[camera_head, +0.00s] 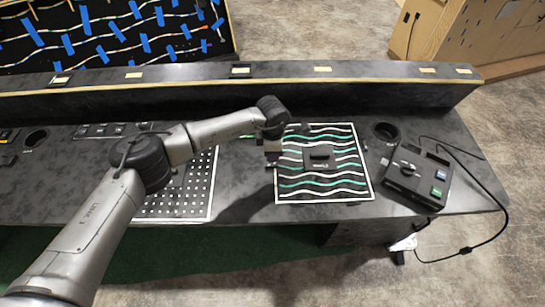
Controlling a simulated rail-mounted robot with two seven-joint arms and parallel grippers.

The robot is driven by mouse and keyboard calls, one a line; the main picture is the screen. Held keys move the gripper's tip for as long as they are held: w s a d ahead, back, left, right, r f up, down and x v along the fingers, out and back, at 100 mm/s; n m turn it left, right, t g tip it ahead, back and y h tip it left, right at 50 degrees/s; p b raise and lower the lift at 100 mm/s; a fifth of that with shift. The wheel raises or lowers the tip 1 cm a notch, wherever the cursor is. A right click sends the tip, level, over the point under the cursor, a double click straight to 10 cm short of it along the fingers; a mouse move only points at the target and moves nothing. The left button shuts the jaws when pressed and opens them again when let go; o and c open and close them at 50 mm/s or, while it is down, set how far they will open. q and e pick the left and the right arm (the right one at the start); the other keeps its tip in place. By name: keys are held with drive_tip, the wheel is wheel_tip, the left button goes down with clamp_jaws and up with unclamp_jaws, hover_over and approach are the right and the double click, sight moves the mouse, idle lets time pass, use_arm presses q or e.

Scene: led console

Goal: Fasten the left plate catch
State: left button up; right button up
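A square black plate with white and green wavy lines (340,185) lies on the dark console top, right of centre. A small dark block (319,153) sits at its middle. My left arm reaches in from the left, and its gripper (272,160) points down at the plate's left edge. The gripper and wrist cover that edge, so the left catch cannot be made out there. The fingers are too small to tell whether they are open or shut, or whether they touch anything. My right gripper is not in view.
A dotted panel (180,205) lies left of the plate, partly behind my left arm. A black control box (415,177) with buttons and a cable stands to the right, near a round cup hole (386,131). A raised ledge (330,75) runs along the back.

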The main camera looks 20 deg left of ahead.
use_arm(q)
wheel_tip(320, 180, up, 7)
drive_tip(key=shift+p, duration=0.45)
drive_tip(key=shift+r, duration=0.1)
